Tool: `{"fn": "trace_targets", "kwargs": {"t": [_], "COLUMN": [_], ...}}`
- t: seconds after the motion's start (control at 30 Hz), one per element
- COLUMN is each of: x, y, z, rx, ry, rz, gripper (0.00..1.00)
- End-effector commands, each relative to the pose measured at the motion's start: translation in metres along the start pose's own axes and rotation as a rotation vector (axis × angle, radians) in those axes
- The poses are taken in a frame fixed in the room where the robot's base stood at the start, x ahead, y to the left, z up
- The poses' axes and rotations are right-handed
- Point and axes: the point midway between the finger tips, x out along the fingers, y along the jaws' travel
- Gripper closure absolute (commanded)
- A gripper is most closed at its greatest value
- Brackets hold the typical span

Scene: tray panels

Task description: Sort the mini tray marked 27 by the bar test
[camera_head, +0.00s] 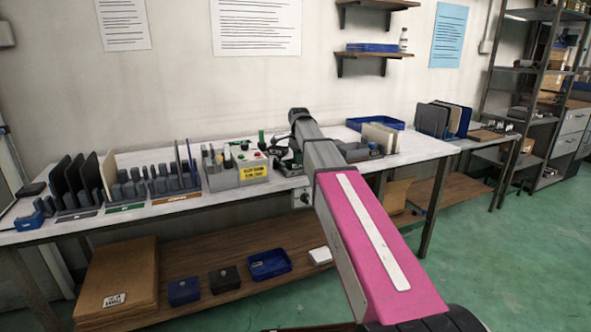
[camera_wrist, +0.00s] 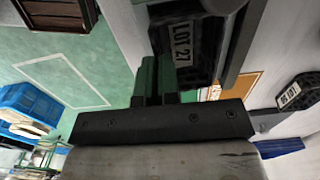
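In the wrist view, a dark mini tray with a label reading LOT 27 (camera_wrist: 190,45) lies just beyond my fingers, at the upper middle. My gripper (camera_wrist: 153,72) shows as a dark palm with dark green fingers close together beside the tray's left edge. I cannot tell whether they pinch the tray's wall or only stand beside it. In the head view, my arm reaches to the bench beside a grey box with a yellow sign (camera_head: 251,172). My fingers and the marked tray cannot be made out there.
Racks of dark upright panels (camera_head: 75,185) stand on the bench (camera_head: 185,212) at the left. Another labelled dark block (camera_wrist: 298,92) shows in the wrist view. Bins and a box (camera_head: 118,275) sit on the lower shelf.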

Motion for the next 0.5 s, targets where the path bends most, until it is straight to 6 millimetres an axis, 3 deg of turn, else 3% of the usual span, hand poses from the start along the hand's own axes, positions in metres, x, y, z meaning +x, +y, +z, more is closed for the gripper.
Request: {"fn": "trace_targets", "kwargs": {"t": [0.5], "x": [-0.0072], "y": [0.0005], "z": [-0.0001], "rx": [0.001], "ry": [0.000], "rz": [0.001], "gripper": [1.00]}}
